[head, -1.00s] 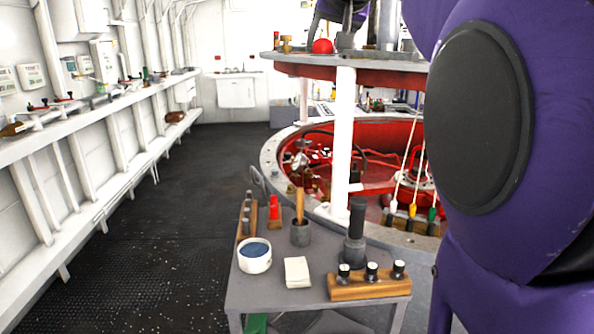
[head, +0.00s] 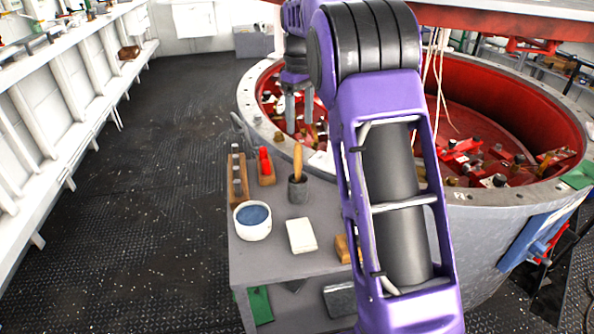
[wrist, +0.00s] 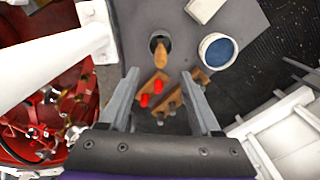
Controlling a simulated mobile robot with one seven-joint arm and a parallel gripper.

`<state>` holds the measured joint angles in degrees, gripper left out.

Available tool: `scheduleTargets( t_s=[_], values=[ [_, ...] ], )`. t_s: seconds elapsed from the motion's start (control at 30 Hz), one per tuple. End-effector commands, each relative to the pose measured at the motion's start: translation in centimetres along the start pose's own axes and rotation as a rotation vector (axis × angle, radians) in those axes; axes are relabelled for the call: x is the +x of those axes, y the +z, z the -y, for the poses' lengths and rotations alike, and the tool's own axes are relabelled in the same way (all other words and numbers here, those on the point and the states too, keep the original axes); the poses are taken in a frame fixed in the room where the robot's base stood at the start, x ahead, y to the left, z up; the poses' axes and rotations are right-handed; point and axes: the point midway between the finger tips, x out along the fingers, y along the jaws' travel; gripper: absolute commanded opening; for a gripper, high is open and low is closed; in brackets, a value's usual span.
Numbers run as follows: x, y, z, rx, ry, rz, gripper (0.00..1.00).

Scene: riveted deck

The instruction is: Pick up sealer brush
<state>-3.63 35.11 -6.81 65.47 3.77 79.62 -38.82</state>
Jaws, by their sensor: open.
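The sealer brush appears to be the item with a wooden handle (head: 298,160) standing upright in a dark grey cup (head: 298,190) on the small grey table (head: 262,268). Its lower end is hidden inside the cup. In the wrist view, the handle (wrist: 162,54) points toward me from the cup (wrist: 154,42). My gripper (head: 300,103) hangs beyond the table, pointing down, above and apart from the brush. In the wrist view, my gripper's fingers (wrist: 160,76) are spread wide with nothing between them, and the handle shows just past their tips.
A white pot of blue stuff (head: 252,220), a pale block (head: 301,236), a red item on wood (head: 265,165) and a wooden rack (head: 237,178) crowd the cup. A round red-lined well (head: 470,110) stands behind. Open floor (head: 150,180) lies left.

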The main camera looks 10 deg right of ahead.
Motion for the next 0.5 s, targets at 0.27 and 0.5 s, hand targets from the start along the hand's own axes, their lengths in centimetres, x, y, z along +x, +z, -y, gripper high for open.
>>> scheduleTargets(
  t_s=[0.27, 0.5],
  values=[
    [6.5, 0.0, 0.1, 0.001, -0.001, 0.003, 0.64],
    [9.5, -0.1, 0.0, 0.001, 0.001, -0.001, 0.64]
  ],
)
